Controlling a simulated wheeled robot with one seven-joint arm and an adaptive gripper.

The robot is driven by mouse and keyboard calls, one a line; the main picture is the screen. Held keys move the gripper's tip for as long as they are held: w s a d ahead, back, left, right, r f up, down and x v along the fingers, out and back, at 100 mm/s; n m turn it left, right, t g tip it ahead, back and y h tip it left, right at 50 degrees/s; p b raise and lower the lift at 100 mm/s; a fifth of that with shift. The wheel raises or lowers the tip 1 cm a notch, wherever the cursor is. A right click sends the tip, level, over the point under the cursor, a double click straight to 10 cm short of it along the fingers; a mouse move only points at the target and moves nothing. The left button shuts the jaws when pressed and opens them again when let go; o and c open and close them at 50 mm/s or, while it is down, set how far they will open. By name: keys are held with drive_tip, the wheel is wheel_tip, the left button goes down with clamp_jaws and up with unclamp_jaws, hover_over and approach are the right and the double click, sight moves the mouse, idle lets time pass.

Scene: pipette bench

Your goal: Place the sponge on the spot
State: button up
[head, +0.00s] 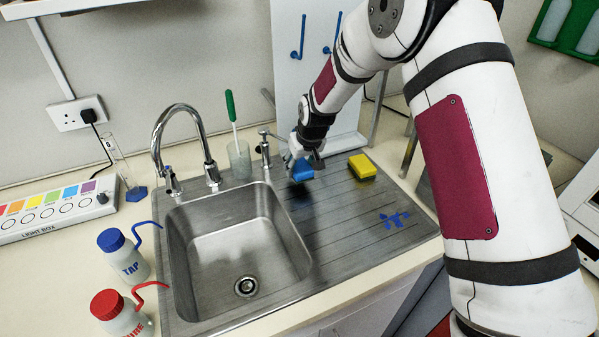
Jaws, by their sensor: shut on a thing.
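My gripper (308,156) is at the back of the draining board, to the right of the sink basin. It is shut on a blue sponge-like block (301,170), held low over the board near its back left; I cannot tell whether the block touches the board. A yellow sponge-like block (362,166) lies on the board to the right of my gripper. A broken blue marking (394,220), perhaps the spot, is on the front right of the board. My fingers are small and partly hidden by the wrist.
The steel basin (238,235) is empty, with a curved tap (184,125) behind it. A glass with a green-handled brush (238,150) stands behind the basin. Blue-capped (124,262) and red-capped (122,318) bottles stand at left. The board between my gripper and the marking is clear.

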sight(299, 172)
drive_tip(key=shift+w+f, duration=0.1)
drive_tip(key=shift+w, duration=0.25)
drive_tip(key=shift+f+p, duration=0.45)
drive_tip(key=shift+f, duration=1.2)
drive_tip(key=shift+f, duration=0.2)
drive_tip(key=o, duration=0.9)
